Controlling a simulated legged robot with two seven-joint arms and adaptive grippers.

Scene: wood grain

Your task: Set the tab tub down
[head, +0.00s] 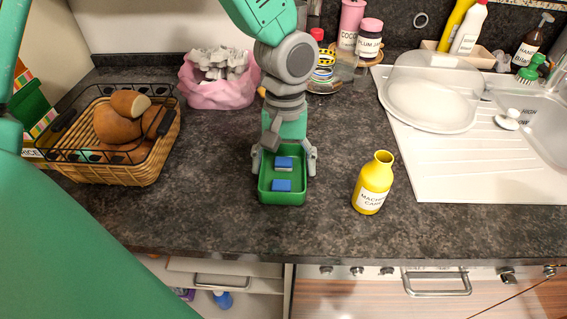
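The tab tub (282,198) is a small green rectangular tub with a few blue tabs (282,185) inside. It appears upright near the counter's front edge. My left gripper (284,166) points down over it, with one finger against each side wall. The fingers are spread to the tub's width and look shut on it. The gripper and wrist cover the tub's far end. I cannot tell whether the tub's bottom touches the counter. My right gripper is not in view.
A yellow bottle (374,182) stands to the right of the tub. A bread basket (130,165) is at the left and a pink bag (218,92) behind. A white sink drainer (450,165) with a clear dome fills the right. The dark counter (215,185) is clear left of the tub.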

